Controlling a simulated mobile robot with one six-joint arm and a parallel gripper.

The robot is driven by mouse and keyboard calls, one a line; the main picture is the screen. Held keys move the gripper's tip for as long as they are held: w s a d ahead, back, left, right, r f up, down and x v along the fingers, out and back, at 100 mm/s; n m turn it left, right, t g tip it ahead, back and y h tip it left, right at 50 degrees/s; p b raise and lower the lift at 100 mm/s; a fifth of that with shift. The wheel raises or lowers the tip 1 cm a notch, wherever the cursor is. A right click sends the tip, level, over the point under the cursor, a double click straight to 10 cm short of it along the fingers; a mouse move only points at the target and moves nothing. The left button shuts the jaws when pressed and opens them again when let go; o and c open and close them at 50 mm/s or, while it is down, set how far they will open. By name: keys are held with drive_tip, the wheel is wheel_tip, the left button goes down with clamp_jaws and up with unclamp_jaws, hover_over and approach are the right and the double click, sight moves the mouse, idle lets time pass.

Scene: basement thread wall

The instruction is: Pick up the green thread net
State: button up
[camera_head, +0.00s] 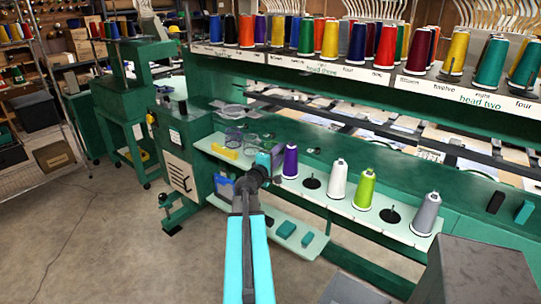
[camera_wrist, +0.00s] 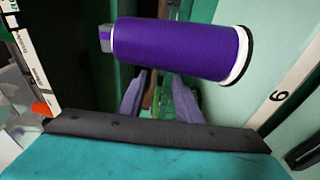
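I cannot make out a clear green thread net. A lime green thread cone (camera_head: 365,189) stands on the pale front shelf, right of the white cone (camera_head: 338,183); I cannot tell whether a net covers it. Several see-through, net-like rings (camera_head: 250,143) lie on the shelf left of my gripper, their colours unclear. My gripper (camera_head: 268,163) is beside the purple cone (camera_head: 290,161). In the wrist view the purple cone (camera_wrist: 180,48) crosses in front of my fingers (camera_wrist: 160,98), which are apart, with small green shapes (camera_wrist: 182,100) beyond the gap.
A grey cone (camera_head: 427,214) stands at the shelf's right, with empty black spindles (camera_head: 390,216) between cones. A yellow block (camera_head: 224,151) lies to the left. Dark green blocks (camera_head: 286,229) lie on the lower shelf (camera_head: 262,225). Many cones line the rack above. The floor at left is open.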

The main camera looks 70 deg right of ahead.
drive_tip(key=shift+w+d+p, duration=0.15)
drive_tip(key=shift+d+p, duration=0.7)
drive_tip(key=shift+d, duration=0.55)
drive_tip(key=shift+d+f+p, duration=0.1)
drive_tip(key=shift+d+p, duration=0.35)
drive_tip(key=shift+d, duration=0.75)
clamp_jaws()
